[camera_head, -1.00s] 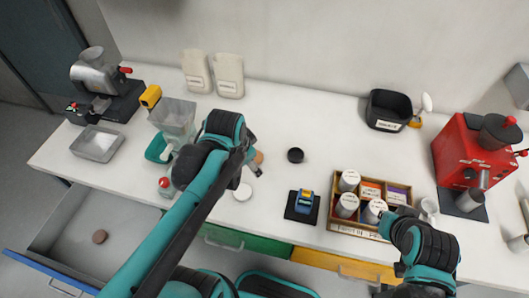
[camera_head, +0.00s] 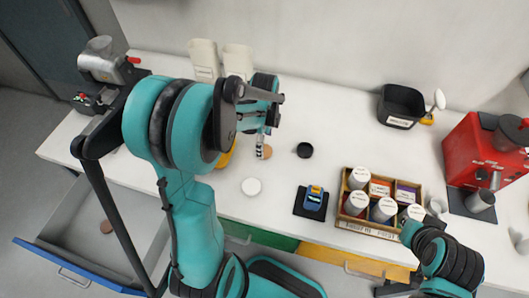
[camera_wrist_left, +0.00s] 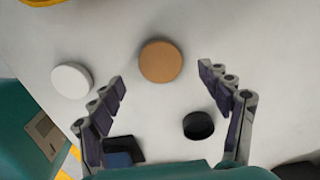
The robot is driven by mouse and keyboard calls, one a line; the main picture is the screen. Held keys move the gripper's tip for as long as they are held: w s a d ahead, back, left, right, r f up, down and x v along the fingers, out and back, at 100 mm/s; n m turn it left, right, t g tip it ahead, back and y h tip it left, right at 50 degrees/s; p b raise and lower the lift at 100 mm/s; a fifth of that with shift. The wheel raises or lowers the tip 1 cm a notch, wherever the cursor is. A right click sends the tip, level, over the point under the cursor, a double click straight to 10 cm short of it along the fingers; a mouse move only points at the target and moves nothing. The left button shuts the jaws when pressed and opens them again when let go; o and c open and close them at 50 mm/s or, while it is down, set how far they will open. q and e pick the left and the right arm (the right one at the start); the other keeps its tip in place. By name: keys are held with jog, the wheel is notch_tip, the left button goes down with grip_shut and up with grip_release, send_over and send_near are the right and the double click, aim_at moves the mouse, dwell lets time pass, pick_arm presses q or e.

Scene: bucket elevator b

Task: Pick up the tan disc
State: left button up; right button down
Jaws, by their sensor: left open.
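The tan disc (camera_wrist_left: 160,61) lies flat on the white counter, ahead of and between the fingers of my left gripper (camera_wrist_left: 161,77) in the left wrist view. That gripper is open and empty, with its fingertips spread wider than the disc. In the head view the tan disc (camera_head: 266,152) is partly covered by the left gripper (camera_head: 262,142). My right arm (camera_head: 445,252) is at the lower right by the wooden box, and its fingers cannot be made out.
A white disc (camera_wrist_left: 72,79) and a black round cup (camera_wrist_left: 199,125) lie near the tan disc. A dark pad with a blue device (camera_head: 313,199) and a wooden box of jars (camera_head: 367,232) stand to the right.

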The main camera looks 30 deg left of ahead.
pick_arm(q)
notch_tip(320, 180, down, 4)
jog(key=shift+a+r+b, duration=0.1)
jog(key=shift+a+b, duration=0.05)
jog(key=shift+b, duration=0.45)
jog(key=c, duration=1.3)
jog(key=shift+r, duration=0.2)
